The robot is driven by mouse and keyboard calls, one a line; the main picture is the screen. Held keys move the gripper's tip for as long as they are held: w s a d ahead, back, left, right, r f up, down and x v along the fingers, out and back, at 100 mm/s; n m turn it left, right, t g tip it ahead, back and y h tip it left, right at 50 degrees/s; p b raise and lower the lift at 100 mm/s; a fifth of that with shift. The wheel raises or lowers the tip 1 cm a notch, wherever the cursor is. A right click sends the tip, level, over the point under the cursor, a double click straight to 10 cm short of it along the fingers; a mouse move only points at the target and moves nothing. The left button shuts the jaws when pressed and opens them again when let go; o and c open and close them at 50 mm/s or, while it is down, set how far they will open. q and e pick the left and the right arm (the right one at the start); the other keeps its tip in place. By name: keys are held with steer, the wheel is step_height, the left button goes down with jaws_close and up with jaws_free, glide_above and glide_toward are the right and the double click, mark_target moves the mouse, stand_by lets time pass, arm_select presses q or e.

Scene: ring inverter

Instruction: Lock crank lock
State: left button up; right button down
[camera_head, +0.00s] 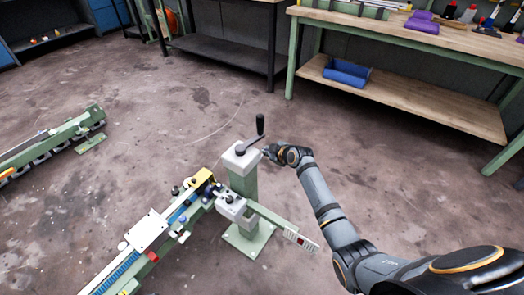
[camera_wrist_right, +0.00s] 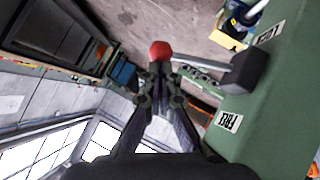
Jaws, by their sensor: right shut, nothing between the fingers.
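The crank (camera_head: 251,142) has an upright black handle and sits on a pale grey head (camera_head: 241,158) atop a green post. In the right wrist view, the crank lock is a lever with a red ball knob (camera_wrist_right: 160,50) and a dark grey block (camera_wrist_right: 243,71) on the green post. Labels on the post read LOCK (camera_wrist_right: 270,34) and FREE (camera_wrist_right: 229,121), on either side of the block. My right gripper (camera_head: 269,152) is beside the post's top, shut and empty. In the wrist view its fingertips (camera_wrist_right: 159,72) are right at the red knob; contact is unclear. My left gripper is not visible.
A green-framed rail machine (camera_head: 150,229) with a blue track joins the post at lower left. A green arm (camera_head: 270,217) sticks out right below my right arm. A workbench (camera_head: 420,95) stands at the back right. The floor around is open.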

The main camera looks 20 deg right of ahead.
arm_select(q)
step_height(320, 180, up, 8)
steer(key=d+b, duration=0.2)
steer(key=b, duration=0.1)
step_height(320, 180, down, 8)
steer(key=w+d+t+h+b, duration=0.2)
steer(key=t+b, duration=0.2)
steer(key=b, duration=0.3)
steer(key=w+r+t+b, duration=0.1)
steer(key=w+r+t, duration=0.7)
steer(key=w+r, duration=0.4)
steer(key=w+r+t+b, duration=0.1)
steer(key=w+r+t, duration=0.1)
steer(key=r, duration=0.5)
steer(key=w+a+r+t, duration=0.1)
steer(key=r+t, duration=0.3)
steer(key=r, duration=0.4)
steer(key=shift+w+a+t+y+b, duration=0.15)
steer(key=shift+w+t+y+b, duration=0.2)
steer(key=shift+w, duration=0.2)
arm_select(e)
step_height(320, 180, down, 9)
steer(key=w+d+m+g+y, duration=0.1)
steer(key=m+g+y, duration=0.3)
steer(key=y, duration=0.1)
steer(key=shift+d+y, duration=0.25)
steer(key=shift+y, duration=0.05)
steer(key=shift+r, duration=0.1)
